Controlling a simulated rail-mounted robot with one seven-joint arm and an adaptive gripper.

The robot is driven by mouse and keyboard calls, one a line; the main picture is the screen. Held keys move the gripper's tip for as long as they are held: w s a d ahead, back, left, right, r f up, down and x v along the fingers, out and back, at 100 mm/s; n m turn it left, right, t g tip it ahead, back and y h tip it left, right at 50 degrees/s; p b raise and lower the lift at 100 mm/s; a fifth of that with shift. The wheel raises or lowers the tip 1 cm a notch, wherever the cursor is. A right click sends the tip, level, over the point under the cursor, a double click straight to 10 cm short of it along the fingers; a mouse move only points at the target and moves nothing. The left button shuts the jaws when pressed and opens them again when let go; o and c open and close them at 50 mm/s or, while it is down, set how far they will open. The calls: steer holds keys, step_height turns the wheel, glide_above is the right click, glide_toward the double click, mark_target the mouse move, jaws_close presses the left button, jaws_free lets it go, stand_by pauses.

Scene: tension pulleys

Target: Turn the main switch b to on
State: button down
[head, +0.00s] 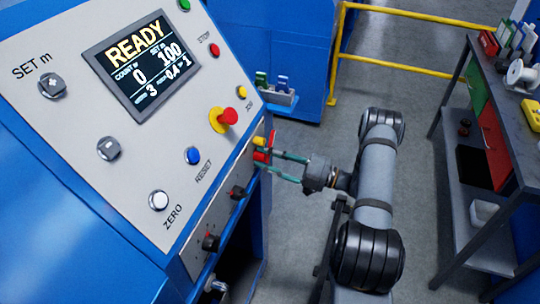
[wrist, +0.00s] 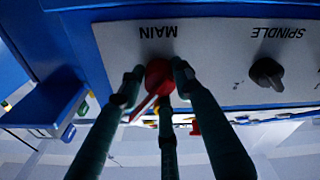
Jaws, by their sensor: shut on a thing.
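The main switch, a red rotary knob (wrist: 157,74), sits on the light panel below the blue housing, beside the label MAIN, which reads upside down in the wrist view. A thin red part slants down and left from it. My gripper (wrist: 157,82) has its dark green fingers on both sides of the red knob, shut on it, with a third finger in front. In the head view my gripper (head: 272,164) reaches the panel's right end, where a red part (head: 261,156) shows at the fingertips. On and off marks cannot be read.
A black SPINDLE knob (wrist: 267,73) is to the right in the wrist view. The head view shows a red stop button on a yellow base (head: 226,117), a READY screen (head: 143,63), a yellow rail (head: 415,42) and a workbench (head: 505,120). Grey floor lies between.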

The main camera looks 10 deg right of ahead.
steer(key=shift+f, duration=0.1)
steer(key=c, duration=1.3)
jaws_free()
steer(key=shift+c, duration=0.2)
steer(key=shift+o, duration=0.6)
steer(key=shift+d, duration=0.15)
steer(key=v, duration=0.7)
steer(key=shift+s+d, duration=0.25)
steer(key=shift+s, duration=0.05)
steer(key=x, duration=0.6)
steer(key=shift+w+a, duration=0.1)
steer(key=shift+a, duration=0.05)
